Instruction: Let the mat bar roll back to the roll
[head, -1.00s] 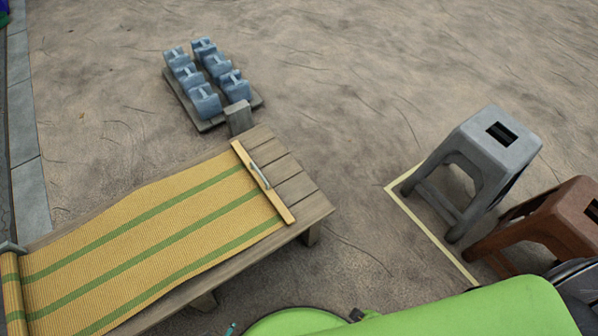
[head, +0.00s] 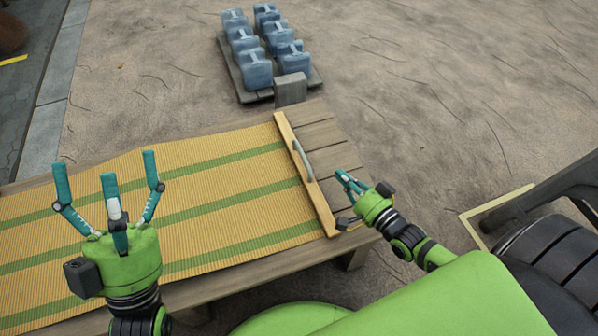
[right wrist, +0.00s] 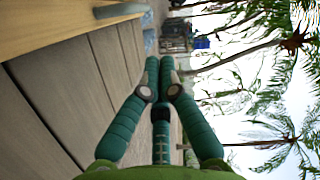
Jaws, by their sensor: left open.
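The yellow mat (head: 230,190) with green stripes lies unrolled over the wooden platform. The wooden mat bar (head: 322,205) crosses its right end, with a grey handle (head: 303,160) on top. The right wrist view shows the bar (right wrist: 60,22) and handle (right wrist: 121,11) at upper left. My right gripper (head: 343,178) is just right of the bar, apart from the handle; its fingers are drawn together with nothing visible between them. My left gripper (head: 103,168) is open and empty above the left part of the mat. The roll is out of view.
Bare slats (head: 335,155) of the platform show right of the bar. Blue weights (head: 256,68) stand on a pallet behind it, with a grey block (head: 290,90) nearer. A dark stool-like frame (head: 540,190) is at right. The ground between is clear.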

